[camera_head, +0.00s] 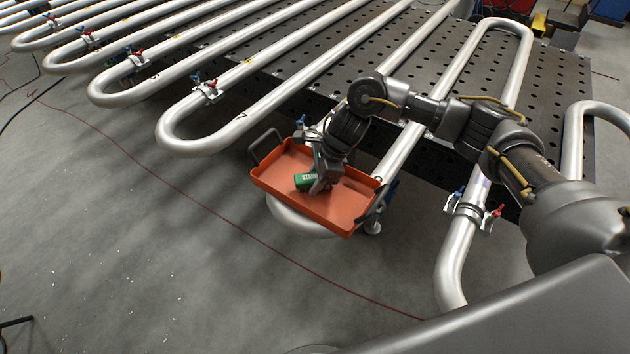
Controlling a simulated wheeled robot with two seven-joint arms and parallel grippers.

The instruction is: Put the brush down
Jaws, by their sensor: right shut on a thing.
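My right gripper (322,186) reaches down over an orange tray (283,202) with dark handles. It is shut on a green object with white lettering, which I take to be the brush (304,181). The brush is inside the tray's outline, at or just above its floor; I cannot tell whether it touches. The gripper and wrist hide part of the brush, and no bristles can be made out. My left gripper is not in the picture.
The tray sits at the end of a silver serpentine coil (200,141). More coils lie on a perforated dark table (340,72). Clamps with red and blue handles (468,207) grip the pipes. Grey floor (130,240) is open at the left, with a thin red line across it.

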